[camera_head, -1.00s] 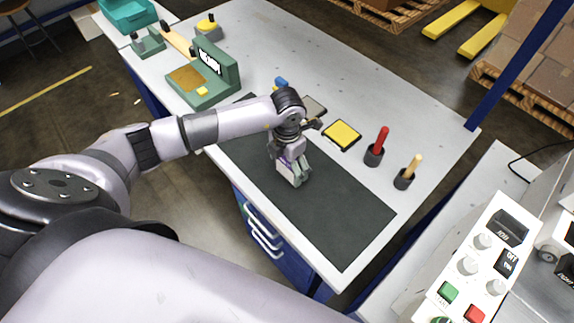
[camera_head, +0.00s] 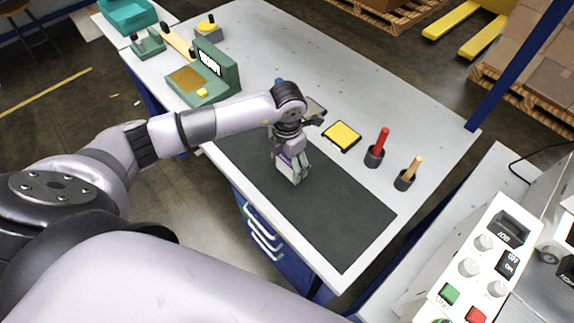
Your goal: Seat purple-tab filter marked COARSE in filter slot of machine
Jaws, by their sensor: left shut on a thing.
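My left gripper (camera_head: 295,177) points down over the dark mat (camera_head: 340,222) on the workbench. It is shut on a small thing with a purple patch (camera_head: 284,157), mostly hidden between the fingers. I cannot read a COARSE marking on it. Whether it touches the mat is not clear. A green machine (camera_head: 228,72) with a lit display and a tan plate stands at the back left of the bench. I cannot make out a filter slot from here. My right gripper is out of view.
A yellow pad in a dark frame (camera_head: 342,135) lies right of the gripper; a grey flat piece (camera_head: 316,106) is partly behind my wrist. Red (camera_head: 382,142) and tan (camera_head: 413,168) handles stand in dark cups. A control panel (camera_head: 480,260) is at lower right. The mat's front is clear.

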